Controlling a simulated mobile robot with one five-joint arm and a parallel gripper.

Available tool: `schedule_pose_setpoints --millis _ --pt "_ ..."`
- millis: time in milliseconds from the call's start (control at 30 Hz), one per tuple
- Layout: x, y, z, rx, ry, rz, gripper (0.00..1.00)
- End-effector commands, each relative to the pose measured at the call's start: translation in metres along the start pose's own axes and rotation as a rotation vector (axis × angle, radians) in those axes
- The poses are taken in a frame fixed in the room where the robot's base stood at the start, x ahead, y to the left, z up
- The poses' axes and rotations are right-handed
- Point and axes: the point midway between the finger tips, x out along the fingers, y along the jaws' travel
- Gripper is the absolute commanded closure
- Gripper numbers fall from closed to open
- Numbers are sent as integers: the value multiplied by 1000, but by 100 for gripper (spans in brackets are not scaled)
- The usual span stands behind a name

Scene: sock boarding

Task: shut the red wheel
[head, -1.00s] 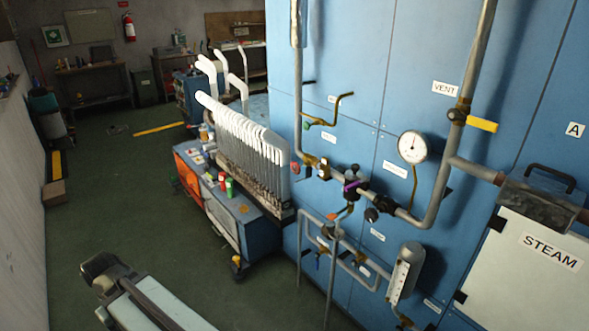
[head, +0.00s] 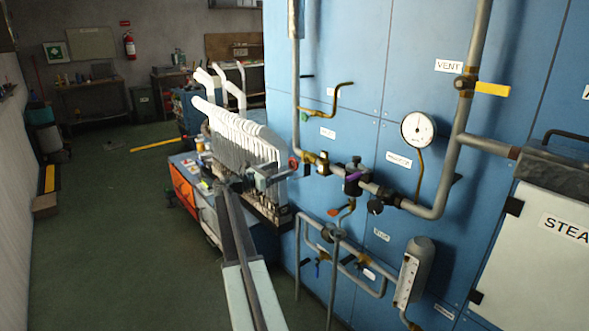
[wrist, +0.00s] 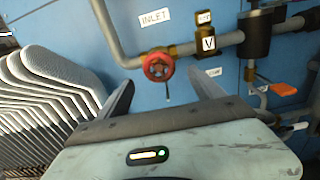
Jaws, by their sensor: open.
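The red wheel (head: 293,163) is a small round handwheel on the grey pipe, on the front of the blue cabinet. In the wrist view the red wheel (wrist: 158,66) is face-on, below the INLET label, in the gap between and beyond my fingertips. My gripper (wrist: 160,84) is open and empty, with one finger on each side of the wheel in the picture; I cannot tell how far short of it the tips are. In the head view my gripper (head: 279,172) is just left of and slightly below the wheel.
White sock forms (head: 235,135) stand in a row on a cart left of my gripper. Right of the wheel are brass fittings (head: 322,163), a black valve with a purple part (head: 353,178) and a gauge (head: 418,129). A yellow lever (head: 492,89) is higher right. Floor at left is open.

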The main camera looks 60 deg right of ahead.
Motion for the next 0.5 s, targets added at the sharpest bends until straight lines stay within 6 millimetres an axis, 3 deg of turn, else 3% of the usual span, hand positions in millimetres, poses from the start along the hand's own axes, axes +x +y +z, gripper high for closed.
schedule_pose_setpoints --millis 400,500 --pt "66 1 -1 3 2 -2 23" --pt "74 0 -1 4 3 -2 23"
